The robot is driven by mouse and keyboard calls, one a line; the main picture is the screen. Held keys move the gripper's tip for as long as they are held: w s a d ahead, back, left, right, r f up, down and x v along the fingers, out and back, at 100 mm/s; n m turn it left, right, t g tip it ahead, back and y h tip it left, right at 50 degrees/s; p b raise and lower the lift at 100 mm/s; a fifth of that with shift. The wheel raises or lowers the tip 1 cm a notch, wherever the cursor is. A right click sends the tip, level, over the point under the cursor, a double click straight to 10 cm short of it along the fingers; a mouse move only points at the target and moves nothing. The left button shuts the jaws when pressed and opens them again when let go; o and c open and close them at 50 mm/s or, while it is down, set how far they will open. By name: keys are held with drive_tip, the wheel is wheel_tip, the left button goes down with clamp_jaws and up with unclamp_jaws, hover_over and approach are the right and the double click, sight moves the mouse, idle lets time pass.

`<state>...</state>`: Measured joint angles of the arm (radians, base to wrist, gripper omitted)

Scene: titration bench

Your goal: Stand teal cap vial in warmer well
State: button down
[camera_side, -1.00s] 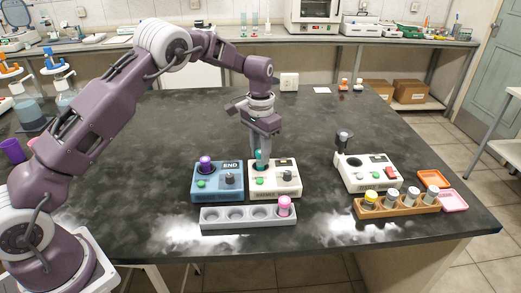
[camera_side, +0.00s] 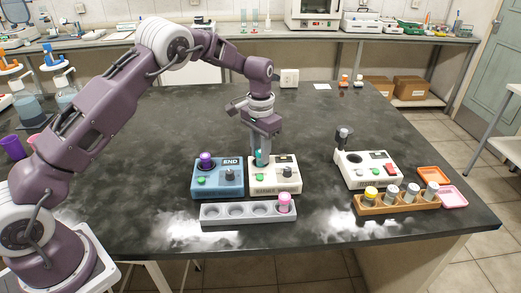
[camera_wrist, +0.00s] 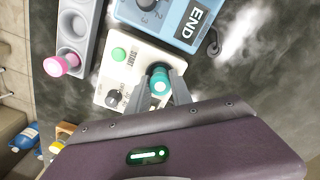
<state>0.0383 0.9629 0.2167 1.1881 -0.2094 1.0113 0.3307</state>
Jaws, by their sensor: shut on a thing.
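The teal cap vial (camera_side: 258,156) is upright at the white warmer (camera_side: 285,186), at the back left of its top where the well lies. My gripper (camera_side: 261,163) points down from above and is shut on the vial. In the wrist view the teal cap (camera_wrist: 160,83) shows between the two fingers (camera_wrist: 168,78), over the warmer (camera_wrist: 127,60). The well is hidden by the vial and fingers, so I cannot tell how deep the vial sits.
The blue END station (camera_side: 217,188) with a purple cap vial (camera_side: 206,160) adjoins the warmer on the left. A grey rack (camera_side: 221,222) with a pink cap vial (camera_side: 284,201) stands in front. Another white device (camera_side: 366,182) and a wooden rack (camera_side: 397,207) stand to the right.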

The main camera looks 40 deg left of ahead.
drive_tip(key=shift+f, duration=0.35)
drive_tip(key=c, duration=0.7)
unclamp_jaws()
drive_tip(key=shift+o, duration=0.2)
drive_tip(key=shift+r, duration=3.05)
